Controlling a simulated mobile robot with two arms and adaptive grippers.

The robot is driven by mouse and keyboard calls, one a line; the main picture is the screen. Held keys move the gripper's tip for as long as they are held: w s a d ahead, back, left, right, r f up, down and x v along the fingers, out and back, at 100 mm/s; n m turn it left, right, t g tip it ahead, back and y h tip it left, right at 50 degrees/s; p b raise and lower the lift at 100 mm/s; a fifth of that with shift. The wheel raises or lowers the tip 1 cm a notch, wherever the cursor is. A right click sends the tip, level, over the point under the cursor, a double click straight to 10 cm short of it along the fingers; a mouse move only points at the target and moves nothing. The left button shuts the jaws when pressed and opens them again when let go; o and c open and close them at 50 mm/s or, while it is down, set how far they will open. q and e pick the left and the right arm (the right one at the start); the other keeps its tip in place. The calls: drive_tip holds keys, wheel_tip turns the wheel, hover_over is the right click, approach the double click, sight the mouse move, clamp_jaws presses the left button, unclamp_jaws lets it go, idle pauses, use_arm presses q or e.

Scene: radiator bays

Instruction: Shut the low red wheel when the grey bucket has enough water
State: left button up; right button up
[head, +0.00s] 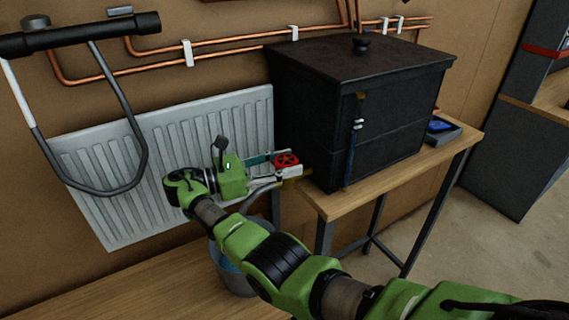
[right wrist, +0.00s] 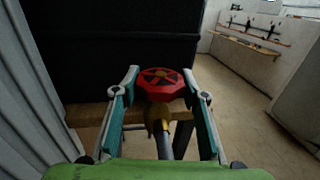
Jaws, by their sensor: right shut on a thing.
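The red wheel (head: 287,159) sits low on a brass valve (right wrist: 157,120) in front of the black tank (head: 345,110). It also shows in the right wrist view (right wrist: 160,84). My right gripper (head: 284,164) is shut on the wheel, with one finger on each side of its rim. A grey spout runs from the valve towards the lower left. The grey bucket (head: 238,284) stands below, partly hidden behind my right arm. A strip of bluish water shows inside it, but I cannot tell its exact level. My left gripper is not in view.
A white radiator (head: 95,165) is on the wall at the left. The tank stands on a wooden bench (head: 335,203) with dark legs. A small tray with a blue thing (head: 440,126) lies right of the tank. Copper pipes (head: 235,65) run along the wall.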

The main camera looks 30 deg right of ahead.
sight(287, 159)
drive_tip(key=o, duration=1)
drive_tip(key=shift+d+r, duration=0.1)
drive_tip(key=shift+o, duration=0.7)
drive_tip(key=shift+d, duration=0.1)
drive_tip(key=shift+r, duration=0.45)
wheel_tip(287, 159, up, 9)
